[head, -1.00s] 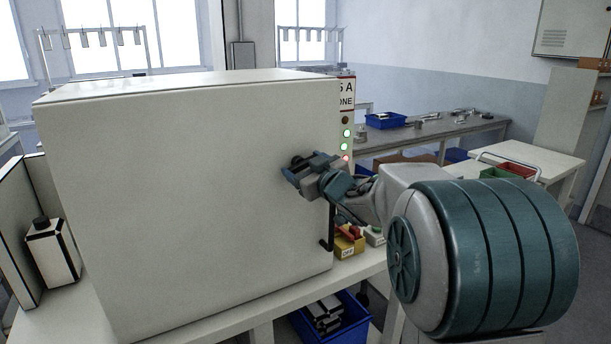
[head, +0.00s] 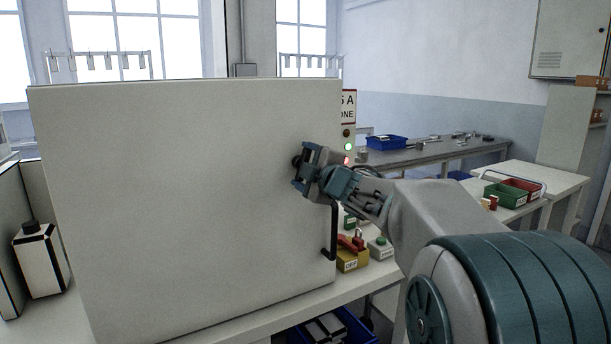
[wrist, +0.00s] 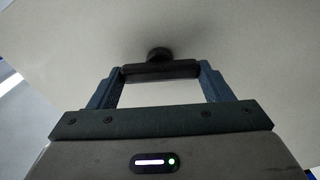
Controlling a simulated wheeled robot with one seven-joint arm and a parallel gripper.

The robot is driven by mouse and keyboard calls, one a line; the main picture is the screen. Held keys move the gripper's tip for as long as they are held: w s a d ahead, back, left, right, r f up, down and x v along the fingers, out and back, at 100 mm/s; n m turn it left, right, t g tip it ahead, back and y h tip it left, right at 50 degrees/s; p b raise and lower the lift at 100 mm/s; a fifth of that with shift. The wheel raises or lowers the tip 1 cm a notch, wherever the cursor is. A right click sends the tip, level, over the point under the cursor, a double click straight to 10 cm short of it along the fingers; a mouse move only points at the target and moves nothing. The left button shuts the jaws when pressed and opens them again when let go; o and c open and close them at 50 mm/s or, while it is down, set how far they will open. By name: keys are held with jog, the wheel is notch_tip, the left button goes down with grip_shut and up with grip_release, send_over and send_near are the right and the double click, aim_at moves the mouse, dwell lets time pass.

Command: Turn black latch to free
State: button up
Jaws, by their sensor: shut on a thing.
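The black latch (head: 297,162) is on the front of a large off-white cabinet (head: 180,185), near its right edge. In the head view it is mostly hidden behind my gripper (head: 309,169). In the wrist view the latch shows as a dark bar (wrist: 160,71) with a round hub behind it against the pale panel. The bar spans from one fingertip to the other, and my gripper is shut on it. In the head view my fingers stand one above the other.
A black bar handle (head: 332,235) is lower on the cabinet's right edge. A yellow box (head: 351,259) with red on top and a box with a green button (head: 380,247) stand right of the cabinet. A black-and-white bottle (head: 41,262) stands at left.

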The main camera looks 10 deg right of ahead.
jog(key=shift+f+n+b, duration=0.1)
jog(key=shift+n+b, duration=0.8)
jog(key=shift+n, duration=0.9)
jog(key=o, duration=1)
jog(key=v, duration=1.4)
jog(key=shift+w, duration=0.1)
